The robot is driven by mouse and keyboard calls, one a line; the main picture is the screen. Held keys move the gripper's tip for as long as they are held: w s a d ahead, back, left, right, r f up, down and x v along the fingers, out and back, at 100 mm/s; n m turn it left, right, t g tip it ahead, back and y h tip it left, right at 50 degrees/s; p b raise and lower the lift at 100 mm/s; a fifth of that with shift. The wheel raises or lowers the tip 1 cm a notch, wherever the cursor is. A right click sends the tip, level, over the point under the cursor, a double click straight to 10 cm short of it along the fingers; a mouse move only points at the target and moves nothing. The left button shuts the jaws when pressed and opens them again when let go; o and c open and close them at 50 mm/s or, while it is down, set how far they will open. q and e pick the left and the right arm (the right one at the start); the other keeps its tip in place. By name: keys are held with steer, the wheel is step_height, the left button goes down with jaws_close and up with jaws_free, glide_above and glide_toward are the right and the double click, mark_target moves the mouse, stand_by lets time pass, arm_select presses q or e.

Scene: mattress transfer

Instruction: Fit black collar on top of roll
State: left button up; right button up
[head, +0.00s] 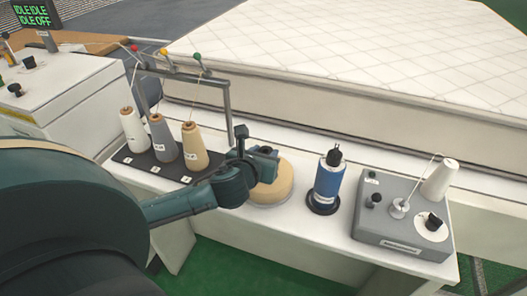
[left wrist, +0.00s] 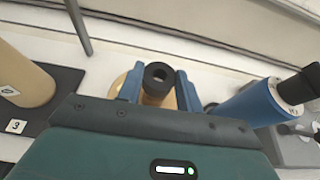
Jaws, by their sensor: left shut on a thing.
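The beige roll (head: 272,185) stands on the white worktop, partly covered by my left gripper (head: 264,160). In the left wrist view its pale edge (left wrist: 119,84) shows behind the blue fingers. The black collar (left wrist: 158,73), a ring with a dark hole, is between the two fingers of my left gripper (left wrist: 157,88), which is shut on it. A tan part shows just below the collar. I cannot tell whether the collar rests on the roll or is held slightly above it. In the head view the collar is hidden. My right gripper is not in view.
A blue bottle (head: 328,182) with a black top stands right of the roll. A grey control box (head: 400,240) with a white cone (head: 440,180) is farther right. Several thread cones stand left on a dark tray (head: 135,160) under a metal frame (head: 227,105). A mattress (head: 350,50) lies behind.

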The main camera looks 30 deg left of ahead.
arm_select(q)
steer(key=shift+f, duration=0.35)
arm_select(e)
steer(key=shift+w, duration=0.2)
arm_select(q)
steer(key=shift+f, duration=0.4)
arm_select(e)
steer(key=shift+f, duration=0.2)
arm_select(q)
steer(key=o, duration=1.1)
steer(key=shift+c, duration=0.2)
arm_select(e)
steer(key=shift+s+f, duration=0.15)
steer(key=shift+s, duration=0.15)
arm_select(q)
steer(key=shift+v, duration=1)
steer(key=v, duration=1.1)
steer(key=shift+p, duration=0.4)
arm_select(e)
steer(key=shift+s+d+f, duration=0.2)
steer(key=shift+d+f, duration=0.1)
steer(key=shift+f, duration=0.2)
